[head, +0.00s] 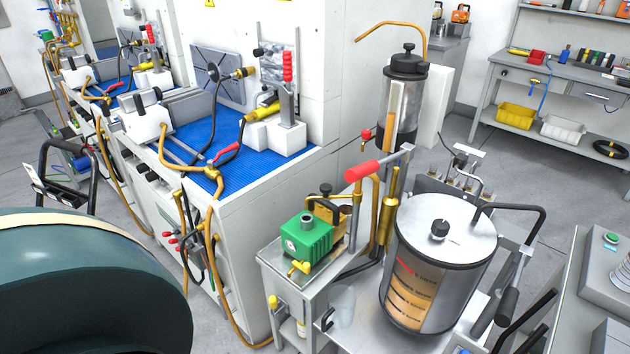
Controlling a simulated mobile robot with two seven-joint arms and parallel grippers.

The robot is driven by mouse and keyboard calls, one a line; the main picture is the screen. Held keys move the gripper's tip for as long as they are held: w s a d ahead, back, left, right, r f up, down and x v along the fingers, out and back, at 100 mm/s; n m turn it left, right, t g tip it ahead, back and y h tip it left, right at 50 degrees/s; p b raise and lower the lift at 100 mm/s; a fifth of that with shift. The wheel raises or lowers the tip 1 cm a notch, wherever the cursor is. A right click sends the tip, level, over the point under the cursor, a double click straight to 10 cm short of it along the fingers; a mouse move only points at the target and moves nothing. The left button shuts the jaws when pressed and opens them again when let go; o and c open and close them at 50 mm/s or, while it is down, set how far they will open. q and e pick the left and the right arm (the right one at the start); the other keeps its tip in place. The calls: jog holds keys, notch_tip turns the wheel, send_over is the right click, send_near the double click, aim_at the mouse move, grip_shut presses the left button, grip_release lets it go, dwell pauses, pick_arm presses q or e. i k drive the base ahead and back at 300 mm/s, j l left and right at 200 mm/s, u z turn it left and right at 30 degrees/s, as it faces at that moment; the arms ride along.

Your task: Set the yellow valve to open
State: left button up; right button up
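A small yellow valve (299,268) with a short handle sits low on the front of the green pump unit (307,236), which stands on a small grey stand. Another small yellow fitting (272,301) shows lower, at the stand's front left. I cannot tell from this view which one the task means, or whether either is open or closed. Neither of my grippers is in view. A large dark teal rounded part, seemingly of my own arm, fills the lower left corner and hides what is behind it.
Right of the pump is a lidded metal tank (441,230) with a black-handled frame. A red-handled lever (372,166) rises behind the pump. A washer test bench (260,190) with a blue mat and hoses stands left. A shelf table (560,95) is at the back right.

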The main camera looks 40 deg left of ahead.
aim_at(273, 301)
jog(key=u, duration=1.05)
